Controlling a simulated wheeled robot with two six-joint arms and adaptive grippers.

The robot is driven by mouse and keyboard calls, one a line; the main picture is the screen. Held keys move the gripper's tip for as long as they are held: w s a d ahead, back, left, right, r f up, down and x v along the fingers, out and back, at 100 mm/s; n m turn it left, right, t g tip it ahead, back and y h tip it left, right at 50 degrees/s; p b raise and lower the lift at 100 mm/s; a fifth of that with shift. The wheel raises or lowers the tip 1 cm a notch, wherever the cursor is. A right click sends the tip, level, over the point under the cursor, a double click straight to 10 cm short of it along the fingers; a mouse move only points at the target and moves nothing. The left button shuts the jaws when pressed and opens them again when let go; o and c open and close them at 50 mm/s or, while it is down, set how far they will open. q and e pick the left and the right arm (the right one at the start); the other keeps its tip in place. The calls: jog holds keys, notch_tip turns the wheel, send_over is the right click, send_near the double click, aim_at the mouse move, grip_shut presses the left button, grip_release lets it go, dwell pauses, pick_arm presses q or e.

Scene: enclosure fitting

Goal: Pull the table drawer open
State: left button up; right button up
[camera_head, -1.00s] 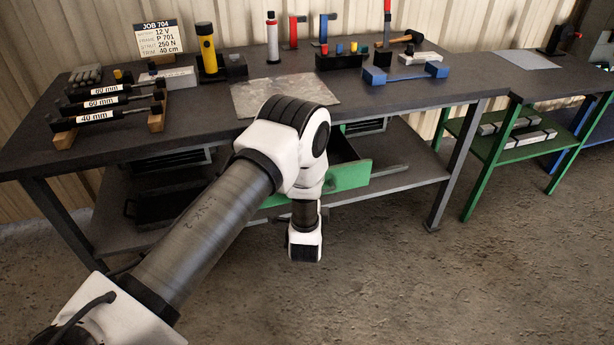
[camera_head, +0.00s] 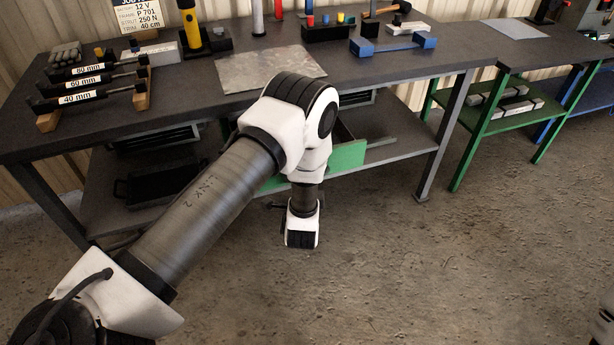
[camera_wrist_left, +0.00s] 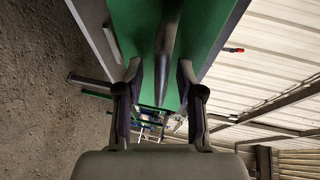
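The table drawer has a green front (camera_head: 348,156). In the head view it stands out from under the dark tabletop, its dark inside partly showing, so it is at least partly open. My left arm hides much of the front. My left gripper is hidden behind my arm in the head view. In the left wrist view my left gripper (camera_wrist_left: 160,78) faces the green front (camera_wrist_left: 135,30), its fingers apart. A dark handle bar (camera_wrist_left: 168,40) runs between them, with a visible gap on each side. My right gripper is not in view.
The workbench top (camera_head: 190,95) holds several tools, a yellow flashlight (camera_head: 190,28) and a metal sheet (camera_head: 270,68). A lower shelf (camera_head: 400,148) lies under it. A green-framed side table (camera_head: 478,150) stands at the right. The floor in front is clear.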

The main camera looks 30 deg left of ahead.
pick_arm(q)
jog(key=v, duration=1.2)
